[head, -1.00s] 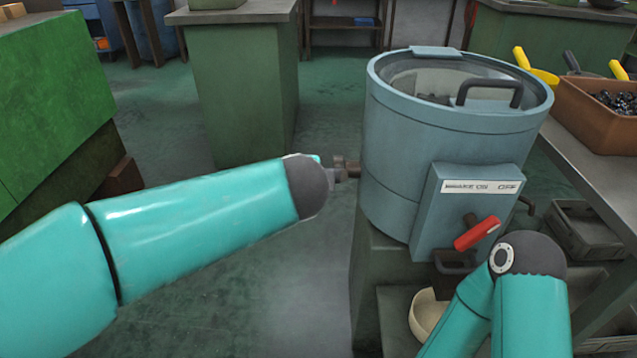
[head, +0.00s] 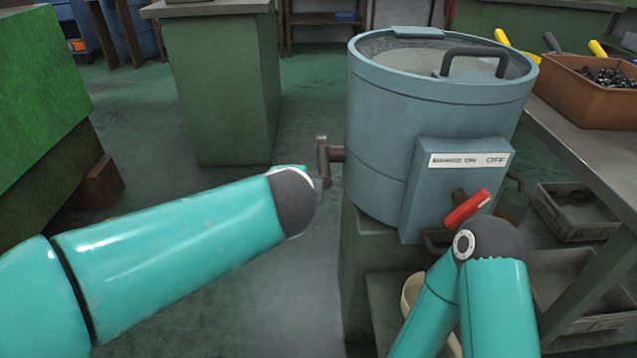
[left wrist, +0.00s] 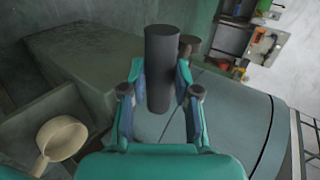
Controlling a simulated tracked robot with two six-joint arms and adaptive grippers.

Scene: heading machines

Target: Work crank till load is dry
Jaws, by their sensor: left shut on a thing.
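The grey-blue drum machine (head: 430,100) stands right of centre in the head view, with a clear lid and dark lid handle. A front box carries an ON/OFF label (head: 468,160) and a red lever (head: 467,208). The crank (head: 323,155) sticks out of the drum's left side. My left gripper (head: 320,184) is at the crank, mostly hidden by its own wrist. In the left wrist view its fingers (left wrist: 162,90) are shut on the dark crank handle (left wrist: 160,55). My right arm ends below the red lever; its gripper is hidden. No load is clearly visible through the lid.
A beige pan (left wrist: 62,138) sits low beside the machine. A bench on the right holds a brown bin (head: 580,90) of dark parts and yellow-handled tools. Grey trays (head: 575,210) lie under it. A green cabinet (head: 40,100) stands left; floor between is clear.

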